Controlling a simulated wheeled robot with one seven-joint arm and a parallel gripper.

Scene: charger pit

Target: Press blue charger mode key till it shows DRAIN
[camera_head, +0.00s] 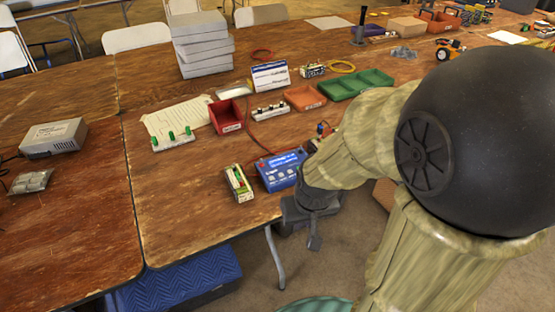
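The blue charger (275,182) sits near the front edge of the wooden table, with pale keys on its face and a small display strip above them. The display's text is too small to read. My arm comes in from the right and covers the charger's right side. My gripper (314,238) is dark and hangs in front of the table edge, just right of and below the charger in the picture. It appears apart from the keys. Its fingers are small and partly hidden, so I cannot tell whether it is open or shut.
A small battery pack (238,183) stands left of the charger. A red bin (226,116), a blue-and-white box (270,76) and green trays (356,83) lie behind. A red wire runs to the charger. The table's front left (185,215) is bare.

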